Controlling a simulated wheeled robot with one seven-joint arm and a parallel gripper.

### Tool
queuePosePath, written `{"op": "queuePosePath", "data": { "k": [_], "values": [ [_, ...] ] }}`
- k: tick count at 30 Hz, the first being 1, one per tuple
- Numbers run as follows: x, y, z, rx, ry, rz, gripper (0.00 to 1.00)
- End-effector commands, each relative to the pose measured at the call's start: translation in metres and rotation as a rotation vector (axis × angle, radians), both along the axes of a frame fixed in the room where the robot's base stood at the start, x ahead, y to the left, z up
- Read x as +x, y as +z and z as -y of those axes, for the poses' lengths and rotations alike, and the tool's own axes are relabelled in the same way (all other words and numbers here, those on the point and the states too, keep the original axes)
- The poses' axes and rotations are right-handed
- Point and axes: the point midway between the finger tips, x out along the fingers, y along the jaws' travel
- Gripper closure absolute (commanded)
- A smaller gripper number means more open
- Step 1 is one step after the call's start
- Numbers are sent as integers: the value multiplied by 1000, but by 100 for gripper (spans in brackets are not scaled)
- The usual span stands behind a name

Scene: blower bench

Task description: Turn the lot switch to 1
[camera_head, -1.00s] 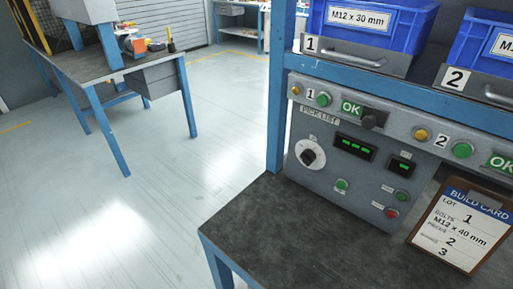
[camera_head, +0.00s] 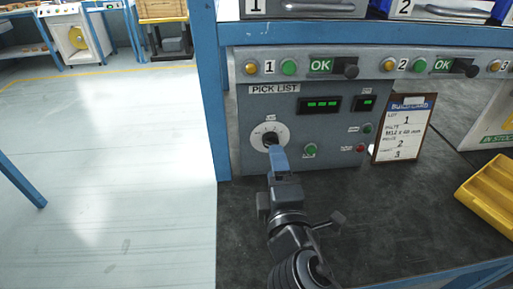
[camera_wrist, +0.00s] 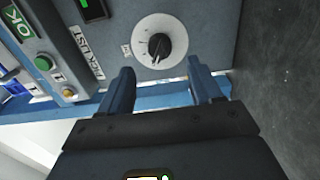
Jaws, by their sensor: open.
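The lot switch (camera_head: 270,137) is a black knob on a round white dial on the left of the grey pick list panel (camera_head: 330,168). The dial also shows in the wrist view, with the black knob (camera_wrist: 159,46) at its middle; its small markings are too blurred to read. My gripper (camera_head: 277,150) is in front of the dial and hides its lower part. In the wrist view, my gripper (camera_wrist: 162,82) is open, its two fingers apart, with the knob beyond the fingertips and nothing between them. The build card (camera_head: 403,128) reads lot 1.
Above the panel runs a rail (camera_head: 380,62) with yellow and green buttons and OK flags. A yellow tray (camera_head: 490,190) lies on the dark bench top (camera_head: 400,220) at the right. Open floor (camera_head: 110,170) lies to the left, past the blue post (camera_head: 207,90).

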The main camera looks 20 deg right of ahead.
Motion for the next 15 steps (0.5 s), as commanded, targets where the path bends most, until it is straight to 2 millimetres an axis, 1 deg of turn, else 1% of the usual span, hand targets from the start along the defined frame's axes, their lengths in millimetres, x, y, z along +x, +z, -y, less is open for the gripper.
{"op": "queuePosePath", "data": {
  "k": [3, 9, 12, 15],
  "values": [
    [19, 3, 6, 0, 0, 2, 36],
    [46, 2, 15, 2, 0, 2, 36],
    [55, 1, 18, 3, 2, 1, 36],
    [59, 0, 19, 3, 2, 0, 36]
  ]
}}
